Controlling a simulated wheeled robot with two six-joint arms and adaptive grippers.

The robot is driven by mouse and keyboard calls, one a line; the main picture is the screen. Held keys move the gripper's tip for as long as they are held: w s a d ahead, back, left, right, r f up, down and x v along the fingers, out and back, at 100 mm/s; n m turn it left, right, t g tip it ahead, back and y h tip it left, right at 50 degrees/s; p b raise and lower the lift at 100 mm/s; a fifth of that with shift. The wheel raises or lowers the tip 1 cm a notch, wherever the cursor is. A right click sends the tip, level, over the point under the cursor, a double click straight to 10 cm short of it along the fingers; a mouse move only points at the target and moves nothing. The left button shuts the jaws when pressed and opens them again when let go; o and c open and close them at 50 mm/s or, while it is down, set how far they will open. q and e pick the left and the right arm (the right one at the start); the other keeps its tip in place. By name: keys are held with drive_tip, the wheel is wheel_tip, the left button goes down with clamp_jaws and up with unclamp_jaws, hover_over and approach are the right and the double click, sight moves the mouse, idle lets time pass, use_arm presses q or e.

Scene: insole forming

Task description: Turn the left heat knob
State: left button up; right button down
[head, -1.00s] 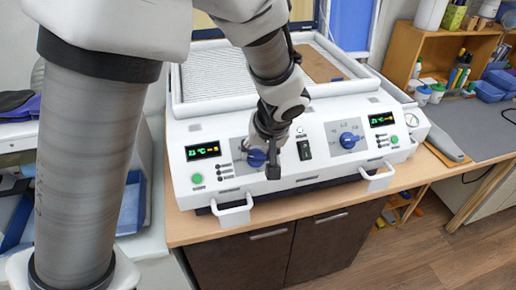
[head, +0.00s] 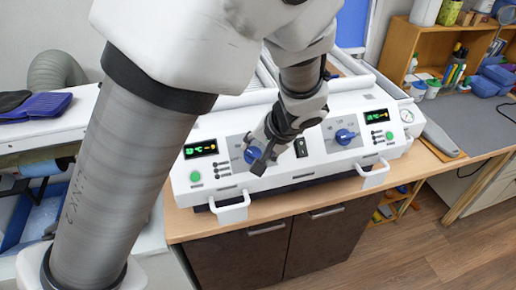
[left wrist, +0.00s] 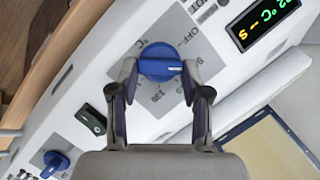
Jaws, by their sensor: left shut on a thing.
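The left heat knob (head: 251,155) is a round blue knob on the white machine's (head: 232,183) front panel, beside the left green display. In the head view my left gripper (head: 261,160) covers part of it. The left wrist view shows the knob (left wrist: 160,62) between the two fingertips of my left gripper (left wrist: 160,72), which is shut on it, one finger on each side. A short white mark shows on the knob's face, and a printed scale surrounds it. My right gripper is not in view.
A second blue knob (head: 345,137) sits on the right of the panel. A black rocker switch (head: 300,147) lies between the knobs. White handles (head: 232,208) stick out at the front. A wooden shelf (head: 425,50) with cups stands at the right.

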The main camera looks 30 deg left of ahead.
sight(258, 156)
use_arm(q)
drive_tip(key=shift+f, duration=0.1)
drive_tip(key=o, duration=1.2)
drive_tip(key=shift+s, duration=0.1)
drive_tip(key=shift+c, duration=0.2)
wheel_tip(258, 156, up, 10)
drive_tip(key=shift+d, duration=0.1)
